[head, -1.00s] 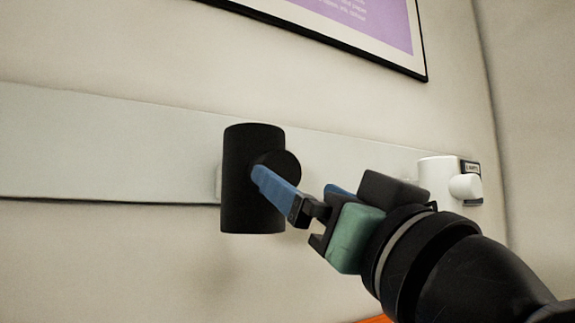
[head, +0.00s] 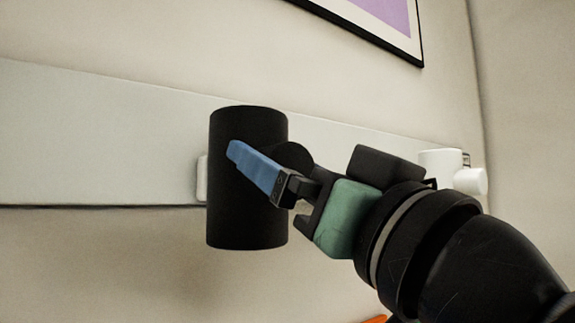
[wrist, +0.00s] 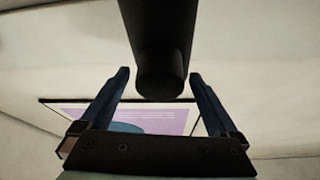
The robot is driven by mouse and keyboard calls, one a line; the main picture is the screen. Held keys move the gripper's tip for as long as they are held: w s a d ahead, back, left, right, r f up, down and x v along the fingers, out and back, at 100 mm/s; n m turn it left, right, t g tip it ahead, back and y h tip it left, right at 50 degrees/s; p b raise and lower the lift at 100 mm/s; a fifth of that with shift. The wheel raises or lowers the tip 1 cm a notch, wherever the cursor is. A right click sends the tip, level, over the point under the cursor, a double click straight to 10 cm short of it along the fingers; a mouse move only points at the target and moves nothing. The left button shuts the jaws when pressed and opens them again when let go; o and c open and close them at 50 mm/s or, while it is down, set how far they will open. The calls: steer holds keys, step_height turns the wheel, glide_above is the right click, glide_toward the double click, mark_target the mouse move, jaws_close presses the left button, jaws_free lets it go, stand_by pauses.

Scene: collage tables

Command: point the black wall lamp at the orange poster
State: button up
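The black wall lamp (head: 235,205) is an upright cylinder on a pale wall strip in the head view, with a round black knob (head: 294,156) at its right side. In the wrist view the lamp (wrist: 160,25) hangs in from the top, its knob (wrist: 161,82) between my fingers. My gripper (wrist: 158,75) is open, with a gap on each side of the knob. One blue finger (head: 255,170) passes in front of the lamp in the head view; the other is hidden. An orange sliver (head: 375,319) shows at the bottom edge; I cannot tell whether it is the orange poster.
A white lamp (head: 440,164) is fixed to the wall strip (head: 100,140) at the right, just beyond my gripper. A framed purple poster (head: 385,15) hangs above; it also shows in the wrist view (wrist: 170,118). The wall left of the black lamp is clear.

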jaws_close()
steer(key=shift+f, duration=0.1)
stand_by(0.3)
steer(key=n+y+b, duration=0.1)
steer(key=n+b, duration=0.1)
steer(key=shift+f+g+b, duration=0.2)
steer(key=shift+g+b, duration=0.1)
steer(key=shift+b, duration=0.05)
steer(key=n+g+y+b, duration=0.1)
steer(key=n, duration=0.2)
steer(key=shift+b, duration=0.35)
steer(key=shift+r+n+g+y, duration=0.3)
steer(key=shift+n+g+y, duration=0.15)
steer(key=shift+n, duration=0.65)
steer(key=shift+o, duration=0.3)
jaws_free()
